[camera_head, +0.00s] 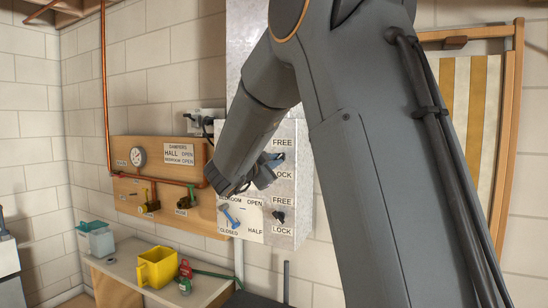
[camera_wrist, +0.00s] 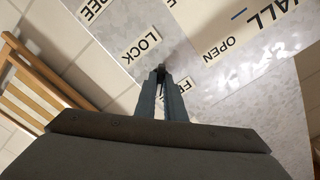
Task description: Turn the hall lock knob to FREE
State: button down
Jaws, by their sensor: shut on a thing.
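A grey metal control box (camera_head: 298,185) hangs on the wall with two FREE/LOCK knobs on its face. The upper knob (camera_head: 279,158) sits between the upper FREE label (camera_head: 283,142) and LOCK label (camera_head: 283,175), on the hall part of the panel. My gripper (camera_head: 273,162) is at this knob. In the wrist view my fingers (camera_wrist: 161,76) are closed together on a small dark piece, the knob, mostly hidden between the tips. The LOCK label (camera_wrist: 141,47) lies just beyond the tips. Which way the knob points cannot be told.
The lower lock knob (camera_head: 279,216) and a blue bedroom lever (camera_head: 230,215) are close below my gripper. A wooden board (camera_head: 125,152) with a gauge and pipe valves is at left. A bench below holds a yellow container (camera_head: 156,268). A wooden-framed striped panel (camera_head: 512,110) stands right.

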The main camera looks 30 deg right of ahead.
jog(key=shift+f+n, duration=0.15)
jog(key=shift+n, duration=0.15)
jog(key=c, duration=1.8)
grip_release()
jog(key=shift+c, duration=0.2)
jog(key=b+v, duration=0.2)
jog(key=v, duration=0.6)
jog(key=shift+d, duration=0.1)
